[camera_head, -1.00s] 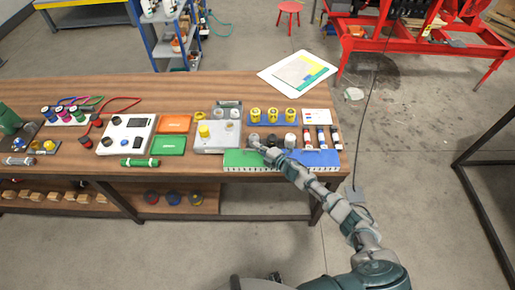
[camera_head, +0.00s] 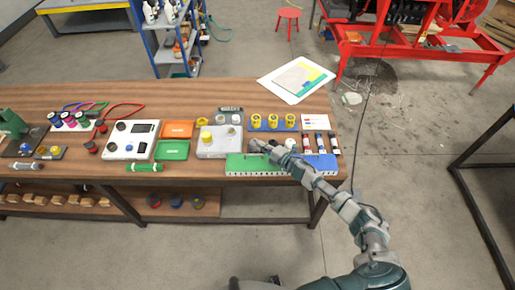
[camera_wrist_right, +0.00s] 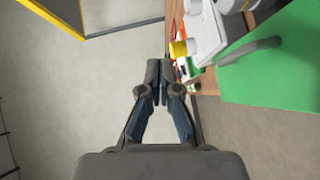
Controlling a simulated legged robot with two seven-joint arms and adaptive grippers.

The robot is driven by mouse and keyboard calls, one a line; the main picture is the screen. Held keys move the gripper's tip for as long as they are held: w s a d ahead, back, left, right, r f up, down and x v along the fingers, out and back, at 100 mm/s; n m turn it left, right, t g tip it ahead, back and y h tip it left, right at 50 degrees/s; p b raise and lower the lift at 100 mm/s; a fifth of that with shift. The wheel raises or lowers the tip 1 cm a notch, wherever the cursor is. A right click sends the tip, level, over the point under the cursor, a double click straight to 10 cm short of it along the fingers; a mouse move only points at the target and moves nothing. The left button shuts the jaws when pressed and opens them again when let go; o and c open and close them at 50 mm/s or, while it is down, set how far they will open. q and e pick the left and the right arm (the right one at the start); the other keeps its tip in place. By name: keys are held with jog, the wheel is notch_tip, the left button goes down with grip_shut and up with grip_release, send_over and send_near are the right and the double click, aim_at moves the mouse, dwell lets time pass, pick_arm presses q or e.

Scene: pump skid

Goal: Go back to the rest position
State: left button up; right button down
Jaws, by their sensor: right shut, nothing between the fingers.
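My right arm reaches up from the lower right in the head view. Its gripper (camera_head: 258,147) appears over the green and blue strip (camera_head: 268,163) at the bench's front edge. In the right wrist view the fingers of this gripper (camera_wrist_right: 158,75) are closed together with nothing between them. The floor shows behind them, with the green panel (camera_wrist_right: 275,70) to their right. The height of the gripper above the bench is hard to tell. My left gripper does not show.
The wooden bench (camera_head: 225,95) carries a grey box (camera_head: 215,148), yellow parts (camera_head: 273,121) on a blue holder, an orange tray (camera_head: 178,129), a green tray (camera_head: 173,150) and a white device (camera_head: 128,140). A red frame (camera_head: 400,40) stands behind.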

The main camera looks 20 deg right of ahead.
jog(key=s+d+r, duration=0.2)
jog(key=d+r, duration=0.2)
jog(key=d, duration=0.1)
jog(key=s+a+f+m+g+h, duration=0.1)
jog(key=s+a+f+m+h, duration=0.2)
jog(key=s+a+f+m, duration=0.25)
jog(key=s+a+f+m+g+h, duration=0.1)
jog(key=s+a+f+m+h, duration=0.2)
jog(key=s+m, duration=0.5)
jog(key=s+d+f+m+g+h, duration=0.1)
jog(key=s+d+m+g, duration=0.2)
jog(key=s, duration=1.1)
jog(key=s+f+m+g+h, duration=0.1)
jog(key=s+m+g, duration=0.4)
jog(key=s, duration=0.8)
jog(key=s+f+n+g+b, duration=0.1)
jog(key=s+f+g+b, duration=0.15)
jog(key=f, duration=2.65)
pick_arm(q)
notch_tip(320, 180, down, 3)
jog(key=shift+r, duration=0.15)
pick_arm(e)
jog(key=s+d+f, duration=0.3)
jog(key=s+f, duration=1.3)
jog(key=s, duration=0.1)
jog(key=shift+s+f+g, duration=0.15)
jog(key=shift+s+g, duration=0.05)
jog(key=shift+g, duration=0.25)
